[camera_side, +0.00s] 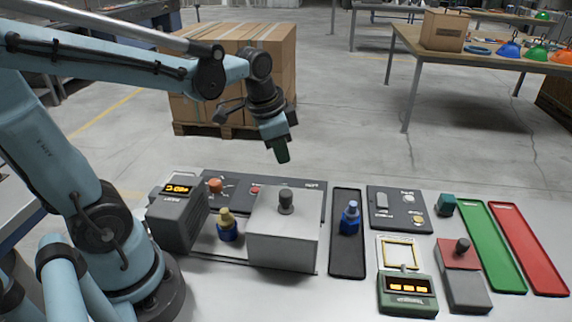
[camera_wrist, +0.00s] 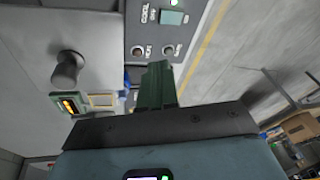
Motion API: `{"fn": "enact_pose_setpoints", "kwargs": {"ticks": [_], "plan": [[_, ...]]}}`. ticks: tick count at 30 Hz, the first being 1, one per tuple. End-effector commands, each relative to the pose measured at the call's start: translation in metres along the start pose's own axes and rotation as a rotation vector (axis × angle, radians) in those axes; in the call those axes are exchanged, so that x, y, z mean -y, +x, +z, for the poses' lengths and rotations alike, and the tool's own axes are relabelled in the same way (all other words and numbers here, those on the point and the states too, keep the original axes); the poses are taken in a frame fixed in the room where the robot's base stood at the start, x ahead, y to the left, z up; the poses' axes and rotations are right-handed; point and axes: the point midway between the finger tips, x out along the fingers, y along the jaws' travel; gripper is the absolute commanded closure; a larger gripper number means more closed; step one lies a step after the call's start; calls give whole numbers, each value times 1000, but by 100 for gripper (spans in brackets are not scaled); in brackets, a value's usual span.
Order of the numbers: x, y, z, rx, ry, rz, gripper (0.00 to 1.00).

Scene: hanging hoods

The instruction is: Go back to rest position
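My gripper (camera_side: 281,150) hangs in the air above the back of the bench, tilted down, with dark green fingers. In the wrist view the green fingers (camera_wrist: 156,86) lie together with no gap and nothing between them. A grey box-shaped hood (camera_side: 283,238) with a black knob stands on the bench below, apart from my gripper. The hood's knob (camera_wrist: 67,70) shows at left in the wrist view.
A blue bottle (camera_side: 350,220) stands in a black tray (camera_side: 347,262). Right are a green device (camera_side: 407,299), a red-topped box (camera_side: 464,287), green (camera_side: 490,247) and red (camera_side: 530,247) trays.

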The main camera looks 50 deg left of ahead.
Motion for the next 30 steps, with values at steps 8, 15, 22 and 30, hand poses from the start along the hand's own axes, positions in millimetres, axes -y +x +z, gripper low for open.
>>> {"fn": "enact_pose_setpoints", "kwargs": {"ticks": [8,15,22,30], "plan": [[-39,-18,16,-204,-260,-44,100],[-55,-20,23,-315,-399,-35,100],[-52,-27,16,-304,-389,-34,65],[-22,-58,-25,-138,-181,-22,23]]}}
